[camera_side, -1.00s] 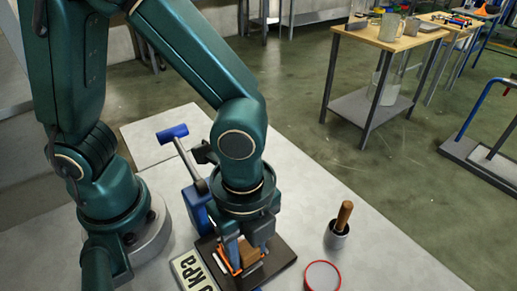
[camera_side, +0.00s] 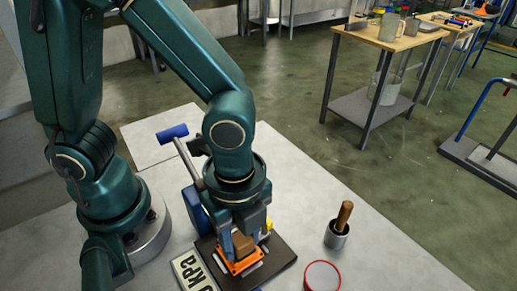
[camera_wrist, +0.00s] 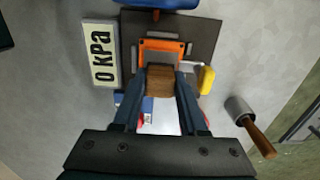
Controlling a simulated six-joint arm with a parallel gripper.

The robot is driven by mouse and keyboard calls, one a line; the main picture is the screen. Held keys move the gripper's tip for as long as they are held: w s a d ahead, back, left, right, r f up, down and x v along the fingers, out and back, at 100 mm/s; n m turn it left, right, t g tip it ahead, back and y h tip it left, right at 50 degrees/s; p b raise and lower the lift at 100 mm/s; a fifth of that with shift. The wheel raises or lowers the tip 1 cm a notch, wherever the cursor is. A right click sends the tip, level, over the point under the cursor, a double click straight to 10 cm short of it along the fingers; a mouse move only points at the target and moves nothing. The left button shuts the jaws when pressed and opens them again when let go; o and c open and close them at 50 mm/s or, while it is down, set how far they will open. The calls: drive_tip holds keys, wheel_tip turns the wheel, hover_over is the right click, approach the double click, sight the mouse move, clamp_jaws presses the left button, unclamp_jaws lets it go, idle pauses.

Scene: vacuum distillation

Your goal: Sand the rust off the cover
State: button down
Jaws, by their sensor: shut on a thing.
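My gripper (camera_side: 240,246) is shut on a brown wooden block (camera_side: 243,241). In the wrist view the block (camera_wrist: 160,82) sits between the two fingers of my gripper (camera_wrist: 162,76). An orange piece (camera_side: 239,264) with grey parts around it lies on a dark plate (camera_side: 281,261); it may be the cover. In the wrist view the orange piece (camera_wrist: 161,45) shows just beyond the block. The block overlaps its near part, and I cannot tell whether they touch. I cannot make out rust.
A "0 kPa" sign (camera_wrist: 101,52) lies left of the plate. A blue-handled device (camera_side: 173,132) stands behind it. A yellow piece (camera_wrist: 206,80) is close by on the right. A grey cup (camera_side: 336,236) with a wooden-handled tool and a red-rimmed round dish (camera_side: 322,276) stand farther right.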

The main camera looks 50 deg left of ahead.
drive_tip(key=shift+d, duration=0.9)
drive_tip(key=shift+d+r, duration=0.1)
drive_tip(key=shift+d, duration=0.15)
wheel_tip(320, 180, up, 8)
drive_tip(key=shift+s+a, duration=0.1)
drive_tip(key=shift+a, duration=0.05)
drive_tip(key=w+a+r+n, duration=0.2)
drive_tip(key=w+a+n, duration=0.3)
drive_tip(key=a+n, duration=0.4)
drive_tip(key=w+a+r+n, duration=0.3)
drive_tip(key=w+a+n, duration=0.3)
drive_tip(key=a+n, duration=0.3)
drive_tip(key=shift+r, duration=0.25)
